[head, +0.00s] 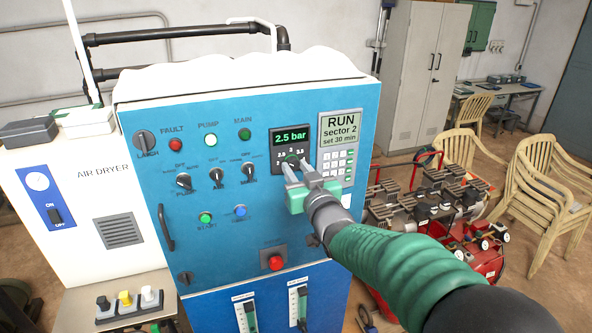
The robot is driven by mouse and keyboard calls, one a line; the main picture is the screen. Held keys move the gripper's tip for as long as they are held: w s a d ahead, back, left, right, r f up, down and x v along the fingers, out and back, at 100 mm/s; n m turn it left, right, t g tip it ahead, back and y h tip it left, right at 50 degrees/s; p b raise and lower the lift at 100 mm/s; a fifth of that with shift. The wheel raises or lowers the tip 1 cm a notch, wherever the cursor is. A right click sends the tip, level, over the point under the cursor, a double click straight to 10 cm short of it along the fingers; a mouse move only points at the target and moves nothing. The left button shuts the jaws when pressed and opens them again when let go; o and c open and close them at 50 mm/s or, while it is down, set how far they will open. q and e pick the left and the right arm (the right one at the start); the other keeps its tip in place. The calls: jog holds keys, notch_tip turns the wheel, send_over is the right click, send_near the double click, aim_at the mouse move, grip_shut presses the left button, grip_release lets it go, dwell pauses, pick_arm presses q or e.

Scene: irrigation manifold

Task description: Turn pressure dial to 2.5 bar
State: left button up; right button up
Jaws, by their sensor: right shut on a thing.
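The pressure dial (291,158) is a small knob on a black plate at the upper right of the blue panel. Its green display (291,138) above reads 2.5 bar, and part of its printed scale shows around the knob. My right gripper (293,168) is at the dial, its two grey fingers shut on the knob. The fingers and the gripper's green body hide the lower part of the dial plate. My left gripper is not in view.
A keypad unit (340,140) reading RUN, sector 2, set 30 min sits right beside the dial. Selector switches (216,176) are to the left, and a red stop button (276,263) is below. Red compressors (430,210) stand on the floor to the right.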

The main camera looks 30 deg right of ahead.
jog(key=shift+d+f, duration=0.1)
jog(key=shift+d, duration=0.1)
grip_shut()
jog(key=shift+a+f+b, duration=0.15)
jog(key=shift+a+b, duration=0.05)
jog(key=shift+b, duration=0.15)
jog(key=m+b, duration=0.2)
jog(key=b, duration=0.2)
jog(key=shift+f+m, duration=0.15)
jog(key=shift+m, duration=0.45)
jog(key=shift+r, duration=0.25)
jog(key=o, duration=0.7)
grip_release()
jog(key=o, duration=0.4)
jog(key=shift+w, duration=0.2)
jog(key=shift+c, duration=0.2)
